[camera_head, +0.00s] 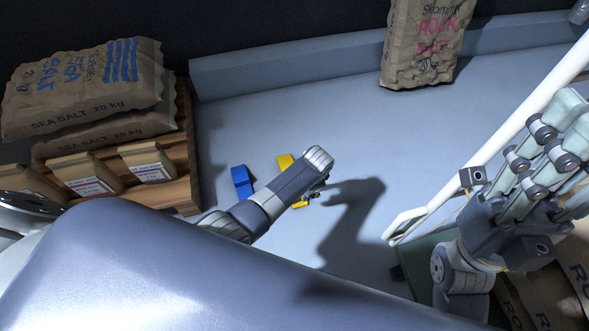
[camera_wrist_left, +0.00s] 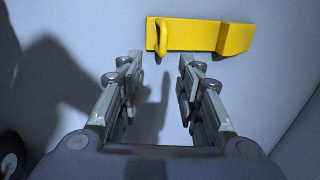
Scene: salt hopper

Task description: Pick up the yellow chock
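The yellow chock (camera_head: 285,162) lies on the grey floor in the head view, mostly hidden behind my left wrist. In the left wrist view the yellow chock (camera_wrist_left: 200,35) lies crosswise just beyond the fingertips, with a looped yellow handle on its near side. My left gripper (camera_wrist_left: 160,60) is open and empty, with its fingers apart and pointing toward the chock's handle end. In the head view my left gripper (camera_head: 314,192) is mostly hidden by its own wrist. My right gripper (camera_head: 545,150) is at the right, well away from the chock; its finger gap is unclear.
A blue chock (camera_head: 242,182) lies left of the yellow one. A rock salt sack (camera_head: 425,40) stands at the back. A white rail (camera_head: 500,140) runs near my right gripper. Open floor lies behind the chocks.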

